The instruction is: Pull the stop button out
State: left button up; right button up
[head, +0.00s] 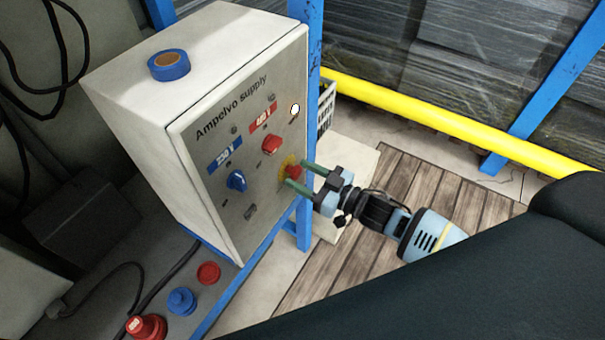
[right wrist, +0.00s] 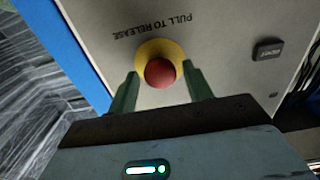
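The stop button (head: 292,172) is a red mushroom knob on a yellow ring, low on the right of the control box's front panel (head: 250,190). In the right wrist view the red knob (right wrist: 160,73) sits between two green fingers, with "PULL TO RELEASE" on the panel beside it. My right gripper (head: 300,176) is open around the knob. In the wrist view a gap shows between the knob and each fingertip (right wrist: 160,85). The knob's far side is hidden. My left gripper is in neither view.
The panel also carries a blue knob (head: 236,181), a red knob (head: 271,145) and a lit white lamp (head: 295,109). A blue tape roll (head: 169,65) lies on the box. Loose red and blue parts (head: 182,301) stand on the grey surface below. A yellow rail (head: 420,118) runs behind.

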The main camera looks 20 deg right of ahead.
jog(key=shift+o, duration=0.6)
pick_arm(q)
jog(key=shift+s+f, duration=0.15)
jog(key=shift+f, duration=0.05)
pick_arm(e)
jog(key=v, duration=0.7)
jog(key=shift+s+d, duration=0.25)
jog(key=shift+s, duration=0.05)
pick_arm(q)
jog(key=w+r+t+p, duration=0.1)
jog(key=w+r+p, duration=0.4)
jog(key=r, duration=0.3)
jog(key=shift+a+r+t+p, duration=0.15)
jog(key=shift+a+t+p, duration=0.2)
jog(key=shift+p, duration=0.35)
pick_arm(e)
jog(key=s+f+m+g+h, duration=0.2)
jog(key=s+f+h, duration=0.2)
jog(key=s, duration=1)
jog(key=s+a+f+m+g+h, duration=0.1)
jog(key=s+f+m+g+h, duration=0.2)
jog(key=s, duration=1.2)
jog(key=shift+f+m+h, duration=0.3)
jog(key=shift+f+h, duration=0.5)
jog(key=shift+h, duration=0.2)
